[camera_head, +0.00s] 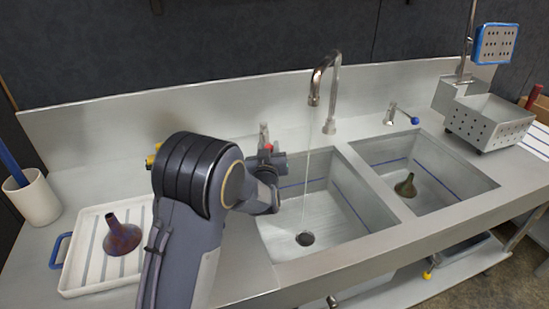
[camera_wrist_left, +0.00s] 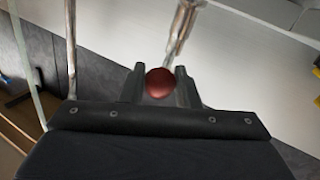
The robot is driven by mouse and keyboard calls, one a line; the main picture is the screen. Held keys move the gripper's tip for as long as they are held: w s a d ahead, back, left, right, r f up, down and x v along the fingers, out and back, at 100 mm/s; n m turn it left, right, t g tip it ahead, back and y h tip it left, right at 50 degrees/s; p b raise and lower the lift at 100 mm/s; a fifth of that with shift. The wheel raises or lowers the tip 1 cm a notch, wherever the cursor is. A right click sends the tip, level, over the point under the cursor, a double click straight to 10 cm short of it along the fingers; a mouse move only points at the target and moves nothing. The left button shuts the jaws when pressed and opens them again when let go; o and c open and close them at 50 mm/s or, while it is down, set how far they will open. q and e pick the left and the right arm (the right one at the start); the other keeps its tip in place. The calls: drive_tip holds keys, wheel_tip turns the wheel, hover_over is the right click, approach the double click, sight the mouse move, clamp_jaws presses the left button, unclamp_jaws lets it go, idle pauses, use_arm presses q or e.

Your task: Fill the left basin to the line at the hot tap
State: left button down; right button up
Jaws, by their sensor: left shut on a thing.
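The hot tap's red knob (camera_head: 268,147) stands behind the left basin. My left gripper (camera_head: 275,160) is shut on that red knob (camera_wrist_left: 160,83), which sits between the fingers in the left wrist view. A thin stream of water falls from the curved spout (camera_head: 328,80) into the left basin (camera_head: 343,215). A blue line (camera_head: 302,184) runs around the basin's inner walls. The dark round drain (camera_head: 305,239) shows on its floor. The floor shows clearly, and I see no water surface near the line. My right gripper is out of view.
At left are a white tray (camera_head: 75,270) with a dark red funnel-shaped thing (camera_head: 121,236) and a white cup (camera_head: 34,198). A perforated metal box (camera_head: 488,122) stands at right.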

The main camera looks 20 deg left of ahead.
use_arm(q)
drive_tip(key=shift+s+a+m+h+b, duration=0.2)
drive_tip(key=shift+a+m+h+b, duration=0.3)
drive_tip(key=shift+a+h+b, duration=0.25)
drive_tip(key=shift+d+r, duration=0.1)
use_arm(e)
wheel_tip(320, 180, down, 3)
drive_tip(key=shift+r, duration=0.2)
use_arm(q)
drive_tip(key=c, duration=1.1)
unclamp_jaws()
drive_tip(key=shift+r, duration=0.15)
wheel_tip(320, 180, up, 2)
drive_tip(key=shift+r, duration=0.25)
drive_tip(key=s+d+r+p, duration=0.1)
drive_tip(key=s+r, duration=0.2)
drive_tip(key=s, duration=0.1)
drive_tip(key=s+d+r, duration=0.2)
drive_tip(key=s+r, duration=0.1)
drive_tip(key=s, duration=0.2)
drive_tip(key=s+d+r+p, duration=0.1)
drive_tip(key=s+r, duration=0.3)
drive_tip(key=shift+s+d+p, duration=0.2)
drive_tip(key=shift+d+p, duration=0.05)
drive_tip(key=shift+p, duration=0.05)
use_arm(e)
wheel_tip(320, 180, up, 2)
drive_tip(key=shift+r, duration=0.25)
